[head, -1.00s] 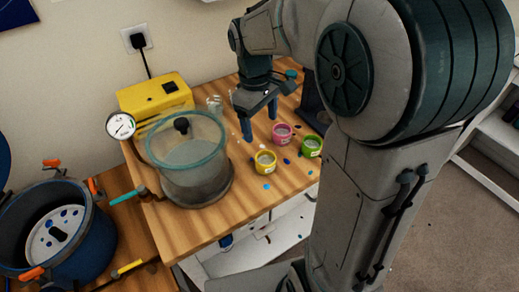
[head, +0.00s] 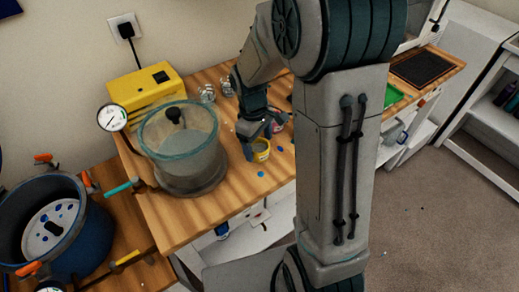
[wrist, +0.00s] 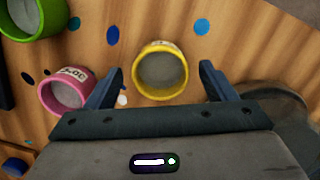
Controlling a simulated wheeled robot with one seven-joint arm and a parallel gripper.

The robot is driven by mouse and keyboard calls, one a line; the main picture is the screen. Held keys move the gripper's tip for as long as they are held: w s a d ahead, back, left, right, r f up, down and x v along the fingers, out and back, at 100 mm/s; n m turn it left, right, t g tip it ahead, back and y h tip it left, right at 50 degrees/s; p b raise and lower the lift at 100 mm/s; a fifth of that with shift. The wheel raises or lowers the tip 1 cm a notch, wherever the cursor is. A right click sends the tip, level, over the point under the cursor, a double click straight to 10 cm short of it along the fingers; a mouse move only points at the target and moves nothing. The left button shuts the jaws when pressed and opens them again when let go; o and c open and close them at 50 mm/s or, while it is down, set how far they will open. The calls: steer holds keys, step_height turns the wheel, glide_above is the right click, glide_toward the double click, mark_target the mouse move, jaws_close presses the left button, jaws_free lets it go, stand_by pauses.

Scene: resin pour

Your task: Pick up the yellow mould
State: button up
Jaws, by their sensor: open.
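The yellow mould (head: 261,150) is a small round cup with grey content, standing on the wooden table. In the wrist view the yellow mould (wrist: 160,70) lies ahead of and between my fingers, with gaps at both sides. My gripper (wrist: 160,85) is open and empty. In the head view my gripper (head: 261,143) is low over the table at the yellow mould, and its fingers partly hide it. The pink mould (wrist: 67,92) is close to the outer side of the left finger.
A green mould (wrist: 35,15) stands beyond the pink one. A clear vacuum chamber (head: 182,150) with a gauge (head: 111,118) stands left of my gripper, before a yellow pump (head: 143,90). Small glass jars (head: 207,93) stand behind. Coloured spots mark the table.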

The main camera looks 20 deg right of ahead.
steer(key=shift+s+f, duration=0.1)
steer(key=shift+f, duration=0.85)
steer(key=shift+c, duration=0.3)
steer(key=c, duration=1)
steer(key=shift+r, duration=0.1)
